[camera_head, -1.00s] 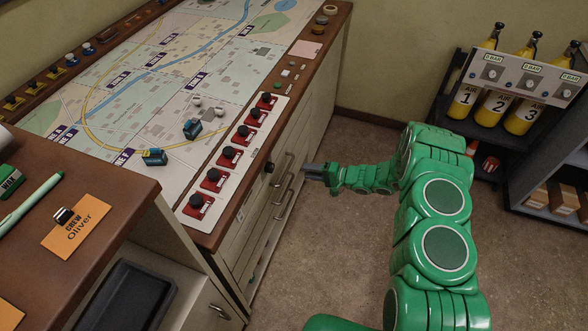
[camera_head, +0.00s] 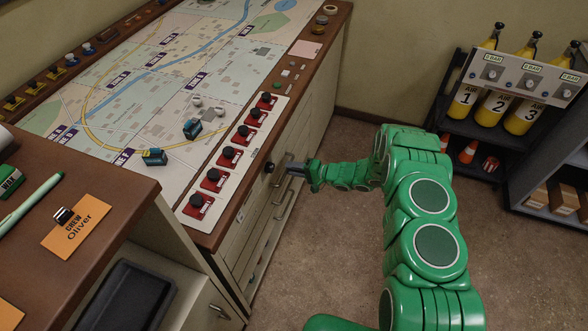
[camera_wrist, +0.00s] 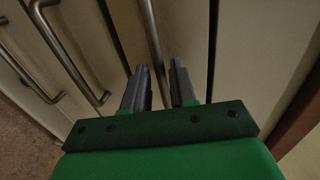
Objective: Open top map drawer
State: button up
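The map drawers are cream fronts with metal bar handles on the side of the map console. In the wrist view, the top drawer front (camera_wrist: 190,30) is nearest the brown console edge, and its bar handle (camera_wrist: 152,40) runs between my fingers. My gripper (camera_head: 288,170) is at the upper handle in the head view. In the wrist view its two grey fingers (camera_wrist: 160,82) stand apart on either side of the bar, with gaps visible, so it is open. The drawer looks closed. My gripper partly hides the handle in the head view.
Lower drawer handles (camera_wrist: 62,50) show to the left in the wrist view. The console's brown edge (camera_head: 262,160) overhangs above. The floor (camera_head: 330,235) in front is clear; an air cylinder rack (camera_head: 525,75) stands at right.

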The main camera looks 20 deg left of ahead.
grip_shut()
jog(key=shift+d, duration=0.1)
jog(key=f+v, duration=0.3)
jog(key=v, duration=1.1)
jog(key=d+f+v, duration=0.1)
jog(key=f+v, duration=0.2)
jog(key=v, duration=1.2)
jog(key=shift+d, duration=0.25)
jog(key=shift+o, duration=1.4)
grip_release()
jog(key=v, duration=0.7)
jog(key=shift+d, duration=0.4)
